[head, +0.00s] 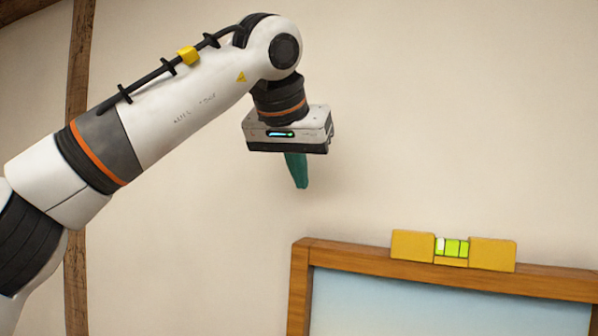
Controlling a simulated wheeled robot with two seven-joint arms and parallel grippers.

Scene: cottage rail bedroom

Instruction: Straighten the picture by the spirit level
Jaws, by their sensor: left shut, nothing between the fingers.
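The picture (450,306) hangs on the wall in a wooden frame (345,252). Only its upper part shows; its top edge slopes down toward the right. A yellow spirit level (412,246) rests on the top edge and tilts the same way. Its green vial (452,247) shows a pale patch near the left end. My left gripper (301,184) points down, with its teal fingers shut and empty. It is above the frame's upper left corner and apart from it. My right gripper is out of view.
A dark wooden post (76,270) runs up the wall at the left, behind my left arm. The cream wall (450,110) above the picture is bare. The lower and right parts of the picture are cut off by the view.

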